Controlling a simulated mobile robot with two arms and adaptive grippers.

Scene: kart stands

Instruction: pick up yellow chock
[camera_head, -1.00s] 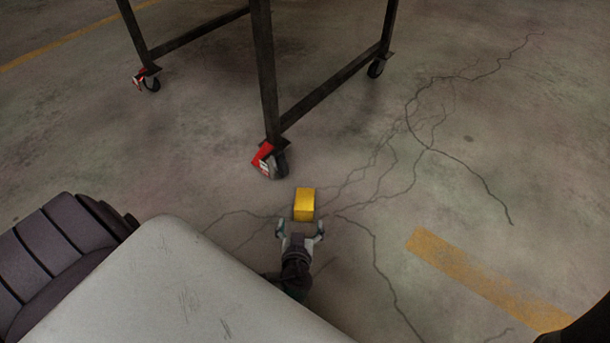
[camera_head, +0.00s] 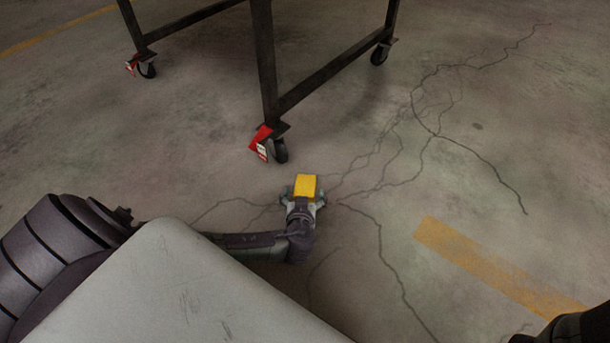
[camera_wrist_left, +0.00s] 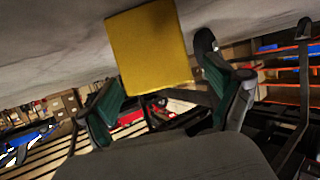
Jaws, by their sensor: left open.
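The yellow chock (camera_head: 305,184) is a small block on the concrete floor, in front of the near cart wheel. My left gripper (camera_head: 304,190) is open and right at the chock, with a finger to each side of it in the head view. In the left wrist view the chock (camera_wrist_left: 150,50) looms large at the top, between and beyond the open fingers of the left gripper (camera_wrist_left: 168,92). Whether the fingers touch it cannot be told. My right gripper is not in view.
A dark metal cart frame (camera_head: 262,60) stands beyond the chock. Its near caster (camera_head: 280,151) has a red brake part (camera_head: 260,138). The floor to the right is clear, with cracks and a yellow painted stripe (camera_head: 495,265).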

